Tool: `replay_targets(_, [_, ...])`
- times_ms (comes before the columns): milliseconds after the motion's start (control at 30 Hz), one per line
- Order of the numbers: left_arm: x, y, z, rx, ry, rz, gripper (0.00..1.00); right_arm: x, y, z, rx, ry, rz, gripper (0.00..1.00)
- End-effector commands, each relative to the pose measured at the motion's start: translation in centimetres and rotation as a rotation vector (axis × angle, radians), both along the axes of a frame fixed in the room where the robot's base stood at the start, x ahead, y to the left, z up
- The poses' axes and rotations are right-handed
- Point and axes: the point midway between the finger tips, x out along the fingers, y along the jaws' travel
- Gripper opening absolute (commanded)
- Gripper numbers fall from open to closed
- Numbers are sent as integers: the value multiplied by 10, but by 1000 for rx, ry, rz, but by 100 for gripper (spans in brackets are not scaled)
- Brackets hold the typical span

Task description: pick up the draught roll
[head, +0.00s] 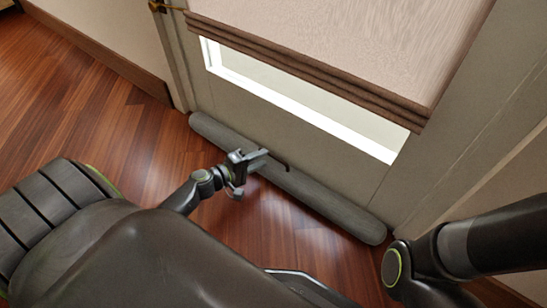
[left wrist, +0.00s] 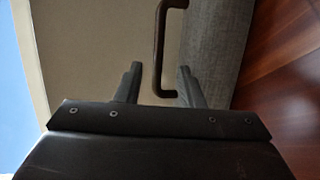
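The draught roll (head: 325,208) is a long grey cylinder lying on the floor along the foot of the door. A dark bar handle (head: 279,160) stands out near its middle. My left gripper (head: 249,172) is over the roll, close to the handle. In the left wrist view the gripper's two fingers (left wrist: 160,82) are apart. The dark handle (left wrist: 158,45) shows between and beyond them, with one end near the fingertips; contact cannot be told. The roll's grey fabric (left wrist: 216,45) lies to the right there. My right gripper is out of view; only part of the right arm shows.
The door (head: 270,115) with a pinkish blind (head: 340,35) rises right behind the roll. A door frame (head: 490,130) and wall are at the right. The wooden floor (head: 95,115) is clear at the left.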

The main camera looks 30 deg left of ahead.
Motion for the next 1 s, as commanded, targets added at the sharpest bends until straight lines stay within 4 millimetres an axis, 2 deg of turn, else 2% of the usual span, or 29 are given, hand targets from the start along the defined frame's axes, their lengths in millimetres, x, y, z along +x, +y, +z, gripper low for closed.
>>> replay_targets(100, [19,-9,-3,-2,-5,-2,35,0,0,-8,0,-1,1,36])
replay_targets(233, [35,-14,-6,-2,-3,-1,35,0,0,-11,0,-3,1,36])
replay_targets(367, [42,-17,-7,-1,-2,-1,35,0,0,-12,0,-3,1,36])
replay_targets(567, [42,-17,-7,-1,-2,-1,35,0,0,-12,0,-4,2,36])
replay_targets(833, [41,-17,-7,-1,-2,-1,0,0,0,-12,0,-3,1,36])
replay_targets(1000, [41,-16,-7,-1,-1,-1,0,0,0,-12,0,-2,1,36])
